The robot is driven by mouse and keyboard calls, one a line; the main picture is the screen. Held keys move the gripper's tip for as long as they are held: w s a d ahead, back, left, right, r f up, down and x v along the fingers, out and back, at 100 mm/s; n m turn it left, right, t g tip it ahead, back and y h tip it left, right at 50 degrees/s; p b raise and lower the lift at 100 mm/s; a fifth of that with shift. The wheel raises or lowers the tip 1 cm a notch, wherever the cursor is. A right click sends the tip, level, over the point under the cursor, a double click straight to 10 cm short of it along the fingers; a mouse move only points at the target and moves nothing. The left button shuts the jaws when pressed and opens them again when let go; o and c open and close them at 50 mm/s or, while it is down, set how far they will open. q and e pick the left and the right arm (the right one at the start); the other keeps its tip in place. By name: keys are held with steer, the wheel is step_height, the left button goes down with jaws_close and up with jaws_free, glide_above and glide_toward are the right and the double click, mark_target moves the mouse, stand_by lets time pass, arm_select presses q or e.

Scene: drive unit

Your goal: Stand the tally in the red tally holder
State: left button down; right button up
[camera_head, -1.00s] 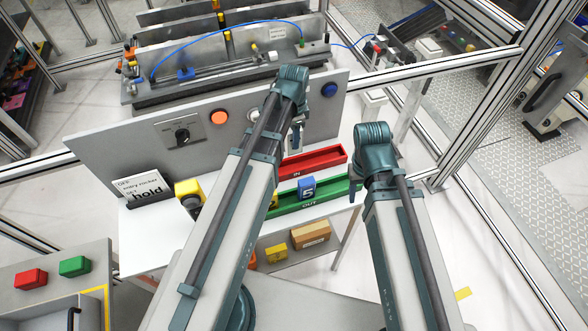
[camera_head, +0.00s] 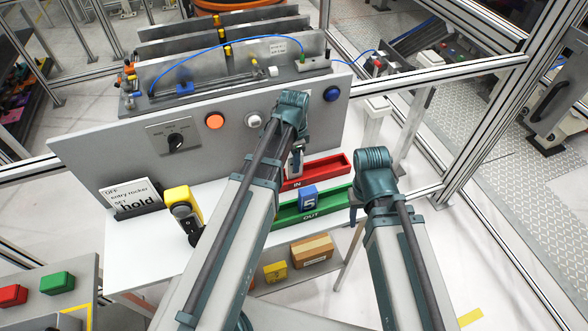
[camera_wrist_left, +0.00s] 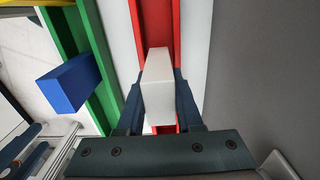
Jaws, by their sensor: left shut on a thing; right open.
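My left gripper (camera_head: 296,168) is shut on a white block-shaped tally (camera_wrist_left: 158,88). In the left wrist view, the tally is between the two fingers and over the channel of the red tally holder (camera_wrist_left: 162,22). In the head view, the gripper is at the left part of the red holder (camera_head: 330,166), marked IN. I cannot tell whether the tally touches its floor. A blue tally (camera_head: 308,198) marked 5 stands in the green holder (camera_head: 285,215), marked OUT; it also shows in the left wrist view (camera_wrist_left: 70,84). My right gripper (camera_head: 354,214) is open and empty, right of the green holder.
A grey panel (camera_head: 100,150) with a knob and several buttons rises behind the holders. Boxes (camera_head: 311,250) sit on a lower shelf.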

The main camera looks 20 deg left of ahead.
arm_select(q)
steer(key=shift+f+b, duration=0.7)
steer(key=shift+f, duration=0.45)
arm_select(e)
steer(key=shift+f, duration=1.15)
arm_select(q)
steer(key=shift+f, duration=0.1)
steer(key=shift+f, duration=0.15)
steer(key=c, duration=0.6)
jaws_free()
arm_select(e)
steer(key=shift+f, duration=0.15)
arm_select(q)
steer(key=shift+o, duration=0.2)
steer(key=shift+r, duration=0.25)
step_height(320, 180, up, 12)
steer(key=p, duration=1.2)
steer(key=s+d+n+y, duration=0.1)
steer(key=s+d+n, duration=0.6)
steer(key=s+d, duration=0.3)
steer(key=s, duration=0.4)
steer(key=shift+s+d+n, duration=0.15)
steer(key=shift+d+n, duration=0.1)
steer(key=shift+n, duration=0.05)
arm_select(e)
step_height(320, 180, up, 12)
